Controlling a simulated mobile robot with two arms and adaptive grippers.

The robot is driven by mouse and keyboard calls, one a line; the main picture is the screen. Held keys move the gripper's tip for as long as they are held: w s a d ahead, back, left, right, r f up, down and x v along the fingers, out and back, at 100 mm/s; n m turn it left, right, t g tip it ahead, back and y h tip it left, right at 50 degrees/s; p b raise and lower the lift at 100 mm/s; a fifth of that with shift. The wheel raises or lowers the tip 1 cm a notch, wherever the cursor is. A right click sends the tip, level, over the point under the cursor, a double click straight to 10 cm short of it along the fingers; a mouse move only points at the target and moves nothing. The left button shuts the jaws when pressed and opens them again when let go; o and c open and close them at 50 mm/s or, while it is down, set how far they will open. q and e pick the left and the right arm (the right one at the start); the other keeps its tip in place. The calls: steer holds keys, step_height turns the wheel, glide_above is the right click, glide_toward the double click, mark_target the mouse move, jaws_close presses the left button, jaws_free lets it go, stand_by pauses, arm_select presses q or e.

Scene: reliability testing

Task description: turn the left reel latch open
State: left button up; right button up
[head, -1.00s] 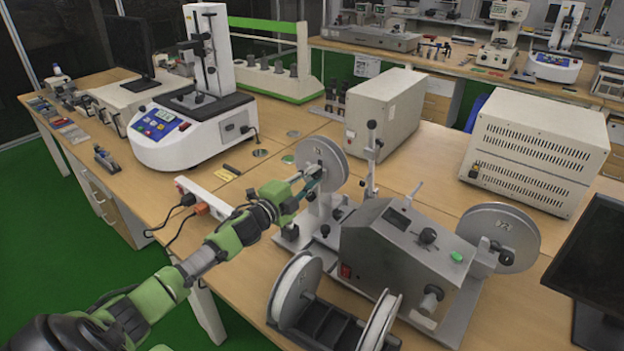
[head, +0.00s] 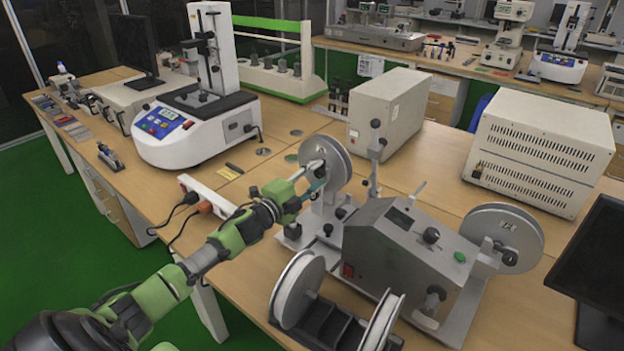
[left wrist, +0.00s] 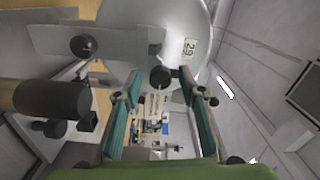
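The left reel (head: 338,160) is a grey disc on the left side of the grey winding machine (head: 400,255). In the left wrist view the reel (left wrist: 188,20) fills the top, with a small number label. A dark round knob (left wrist: 160,77) shows at its hub, just beyond the fingertips; I cannot tell how the latch is turned. My left gripper (head: 312,188) is close in front of the reel. Its two teal-padded fingers stand apart in the left wrist view (left wrist: 160,105), with nothing seen gripped between them. My right gripper is not in view.
The right reel (head: 503,238) is on the machine's other side. A black rack with white spools (head: 299,290) stands in front. A power strip (head: 208,196) with cables lies left of the reel. A beige box (head: 388,110) stands behind.

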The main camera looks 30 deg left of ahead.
arm_select(q)
steer(key=s, duration=1.2)
steer(key=shift+a, duration=0.45)
